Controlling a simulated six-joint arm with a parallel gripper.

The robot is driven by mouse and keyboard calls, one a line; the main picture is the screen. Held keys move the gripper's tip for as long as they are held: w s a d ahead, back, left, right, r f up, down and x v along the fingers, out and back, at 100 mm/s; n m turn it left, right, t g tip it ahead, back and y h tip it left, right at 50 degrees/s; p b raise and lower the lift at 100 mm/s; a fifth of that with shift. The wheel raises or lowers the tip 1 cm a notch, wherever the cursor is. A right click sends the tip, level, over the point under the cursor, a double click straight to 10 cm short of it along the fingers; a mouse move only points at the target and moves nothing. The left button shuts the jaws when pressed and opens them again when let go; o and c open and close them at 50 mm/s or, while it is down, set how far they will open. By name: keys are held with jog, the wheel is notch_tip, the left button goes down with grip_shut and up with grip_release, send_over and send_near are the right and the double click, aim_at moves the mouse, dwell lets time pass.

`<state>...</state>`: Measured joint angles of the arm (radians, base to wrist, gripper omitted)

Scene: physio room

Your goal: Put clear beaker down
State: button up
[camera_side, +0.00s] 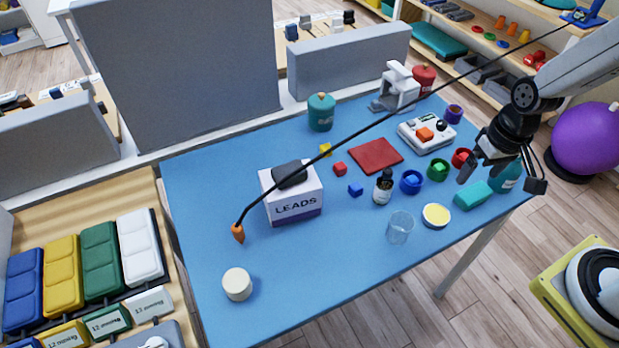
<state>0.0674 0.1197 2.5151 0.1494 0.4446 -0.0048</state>
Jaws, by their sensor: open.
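The clear beaker (400,227) stands upright on the blue table (330,305), toward its front right. It sits just left of a round yellow-topped tin. My gripper (470,170) is open and hangs over the right part of the table, up and to the right of the beaker in the picture. The gripper is apart from the beaker, and nothing shows between its fingers.
A LEADS box (292,197) stands left. A black cable with an orange tip (238,233) crosses above the table. The front middle is clear.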

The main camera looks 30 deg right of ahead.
jog(key=shift+w+a+r+n+t+h, duration=0.2)
jog(key=shift+w+r+n+t, duration=0.1)
jog(key=shift+r+n+t, duration=0.25)
jog(key=shift+w+a+r+n+t+h, duration=0.15)
jog(key=shift+w+r+n+t, duration=0.2)
jog(key=shift+r+n, duration=0.3)
